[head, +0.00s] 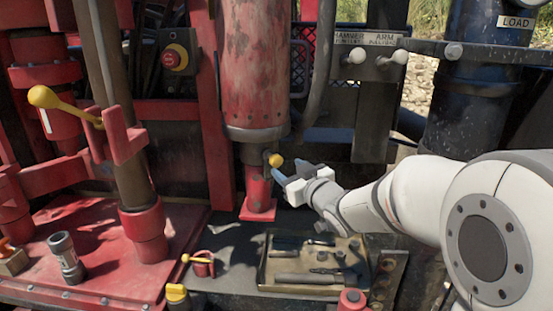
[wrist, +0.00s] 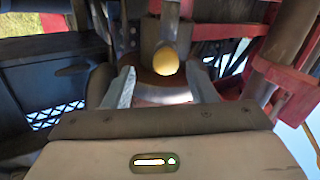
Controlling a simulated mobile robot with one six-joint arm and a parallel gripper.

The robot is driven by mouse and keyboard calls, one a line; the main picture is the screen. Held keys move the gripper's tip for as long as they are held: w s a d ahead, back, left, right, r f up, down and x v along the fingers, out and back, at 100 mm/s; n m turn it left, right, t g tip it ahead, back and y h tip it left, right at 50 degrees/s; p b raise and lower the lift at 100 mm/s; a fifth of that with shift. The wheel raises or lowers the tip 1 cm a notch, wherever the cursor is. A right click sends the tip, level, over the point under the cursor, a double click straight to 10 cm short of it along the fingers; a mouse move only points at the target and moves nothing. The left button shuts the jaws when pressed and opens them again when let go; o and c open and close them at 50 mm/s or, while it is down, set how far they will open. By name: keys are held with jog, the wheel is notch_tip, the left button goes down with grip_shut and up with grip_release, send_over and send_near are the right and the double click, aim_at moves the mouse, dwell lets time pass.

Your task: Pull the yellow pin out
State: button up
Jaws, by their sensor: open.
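The yellow pin's round head (head: 275,160) sticks out at the foot of the big red cylinder, at the dark rod above a red base. The rest of the pin is hidden. My gripper (head: 281,181) is just below and right of this head, with its blue-grey fingers toward the rod. In the wrist view the yellow head (wrist: 166,61) shows between and a little beyond the fingertips of my open gripper (wrist: 161,82). Neither finger visibly touches it.
The red cylinder (head: 256,70) rises above the pin. A tool tray (head: 265,270) lies below my gripper. A yellow-knobbed lever (head: 43,97) is at the left, and a small red bracket (head: 203,266) with a yellow bar stands near the tray. Valve handles (head: 399,57) are at upper right.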

aim_at(272, 157)
jog(key=shift+w+a+r+y, duration=0.1)
jog(key=shift+a+r+y, duration=0.05)
jog(key=shift+a+y, duration=0.3)
jog(key=shift+w+a+r, duration=0.1)
jog(key=shift+w+a, duration=0.15)
jog(key=p+x, duration=0.1)
jog(key=x, duration=0.6)
jog(key=shift+d, duration=0.1)
grip_shut()
